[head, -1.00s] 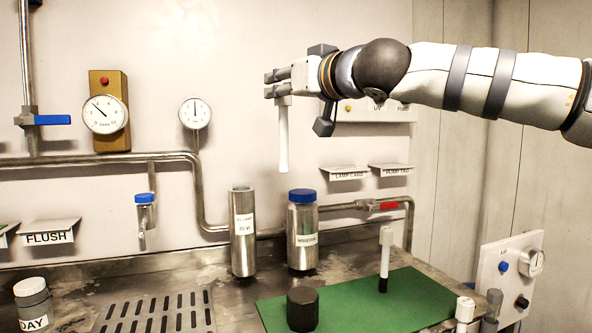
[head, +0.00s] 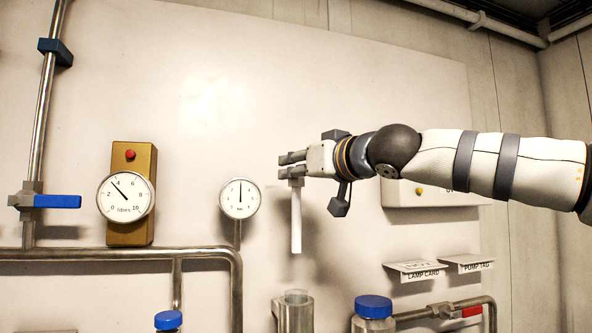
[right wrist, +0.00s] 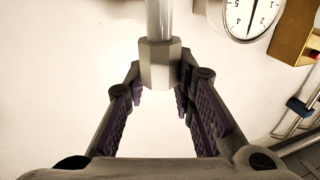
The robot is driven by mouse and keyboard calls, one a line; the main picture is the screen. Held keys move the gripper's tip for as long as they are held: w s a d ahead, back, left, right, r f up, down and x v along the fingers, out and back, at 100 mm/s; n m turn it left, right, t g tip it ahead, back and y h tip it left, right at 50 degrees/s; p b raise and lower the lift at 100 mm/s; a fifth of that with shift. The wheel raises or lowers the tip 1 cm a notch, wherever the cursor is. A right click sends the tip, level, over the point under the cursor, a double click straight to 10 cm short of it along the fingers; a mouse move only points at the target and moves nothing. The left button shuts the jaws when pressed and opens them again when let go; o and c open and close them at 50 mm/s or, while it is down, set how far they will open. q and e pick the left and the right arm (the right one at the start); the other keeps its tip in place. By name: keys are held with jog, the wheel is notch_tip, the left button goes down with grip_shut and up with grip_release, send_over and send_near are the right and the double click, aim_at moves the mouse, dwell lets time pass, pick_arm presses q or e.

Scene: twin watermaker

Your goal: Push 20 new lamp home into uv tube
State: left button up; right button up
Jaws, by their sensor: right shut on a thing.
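My right gripper (head: 291,170) is shut on the new lamp (head: 296,222), a slim white rod hanging upright below the fingers. In the right wrist view the lamp's faceted grey end (right wrist: 160,65) sits between the fingertips (right wrist: 160,85). The uv tube (head: 294,316), an open-topped steel cylinder, shows at the bottom edge of the head view. The lamp's lower end is above the tube's mouth, apart from it and roughly in line in the picture. I cannot tell how they line up in depth. The tube's lower part is cut off. My left gripper is not in view.
A blue-capped steel canister (head: 373,313) stands right of the tube. A bent pipe (head: 236,270) runs left of it. Two gauges (head: 126,195) (head: 240,198) and a wall box (head: 440,193) are behind. Card holders (head: 416,270) jut out at right. The bench is out of view.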

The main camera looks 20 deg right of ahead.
aim_at(299, 198)
notch_tip(299, 198, down, 6)
jog(key=shift+w+r+b, duration=0.1)
jog(key=shift+b, duration=0.25)
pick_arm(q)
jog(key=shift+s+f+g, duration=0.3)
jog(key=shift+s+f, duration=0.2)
pick_arm(e)
jog(key=shift+r, duration=0.2)
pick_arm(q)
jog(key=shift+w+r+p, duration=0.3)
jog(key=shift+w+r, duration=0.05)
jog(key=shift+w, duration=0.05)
pick_arm(e)
jog(key=shift+f, duration=0.15)
